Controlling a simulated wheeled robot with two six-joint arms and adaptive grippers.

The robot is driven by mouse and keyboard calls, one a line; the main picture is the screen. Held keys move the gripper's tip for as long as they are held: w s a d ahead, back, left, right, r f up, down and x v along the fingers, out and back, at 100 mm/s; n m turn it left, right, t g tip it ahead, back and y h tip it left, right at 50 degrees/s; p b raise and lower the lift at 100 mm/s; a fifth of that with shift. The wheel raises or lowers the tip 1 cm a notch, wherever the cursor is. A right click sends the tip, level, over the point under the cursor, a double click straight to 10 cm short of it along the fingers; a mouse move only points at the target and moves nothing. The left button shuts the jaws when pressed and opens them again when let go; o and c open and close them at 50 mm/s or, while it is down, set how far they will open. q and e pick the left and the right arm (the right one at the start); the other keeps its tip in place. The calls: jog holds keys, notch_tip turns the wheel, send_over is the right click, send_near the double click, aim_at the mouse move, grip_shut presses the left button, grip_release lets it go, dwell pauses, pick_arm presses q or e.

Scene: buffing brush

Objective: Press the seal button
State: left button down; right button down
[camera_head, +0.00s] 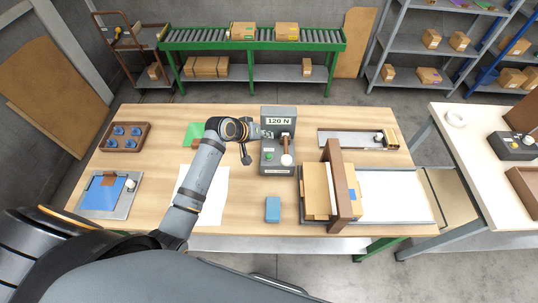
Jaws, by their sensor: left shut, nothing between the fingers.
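A grey press unit (277,169) stands near the middle of the table, with a display (279,121) reading "120 N". A small green button (269,156) is on the left of its lower front, and a white round knob (287,160) is on the right. No readable label shows which is the seal button. My left gripper (247,158) is shut and empty, just left of the unit, with its dark tip pointing down near the green button. Whether it touches the unit I cannot tell. My right gripper is not in view.
A cardboard box and brown upright board (342,184) stand right of the unit. A blue block (272,209) lies in front. White paper (214,207) lies under my left arm. A brown tray (124,137) with blue pieces and a clipboard-like plate (84,206) are at left.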

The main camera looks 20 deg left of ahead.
pick_arm(q)
jog(key=f, duration=0.1)
jog(key=b, duration=0.8)
send_over(267, 156)
notch_tip(267, 156, down, 7)
jog(key=shift+s+r, duration=0.1)
jog(key=shift+f, duration=0.55)
dwell(0.4)
jog(key=shift+f, duration=0.4)
